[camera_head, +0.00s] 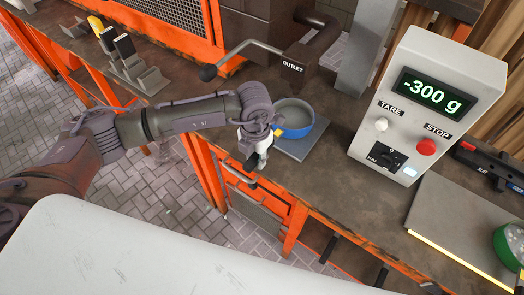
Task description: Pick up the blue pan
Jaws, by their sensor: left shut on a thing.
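The blue pan (298,132) is a round, shallow vessel with a grey inside and a yellow patch at its near left side. It is at the grey plate under the outlet pipe; I cannot tell whether it touches the plate. My left gripper (257,158) is at the pan's near left side, pointing down, and is shut on the pan. Its fingers hide the part that they hold. My right gripper is not in view.
The outlet pipe (318,42) with its lever (245,54) stands just behind the pan. A scale display box (430,105) reading -300 g stands to the right. A green round object (511,245) sits on a grey plate (465,222). A metal rack (133,71) is at the back left.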

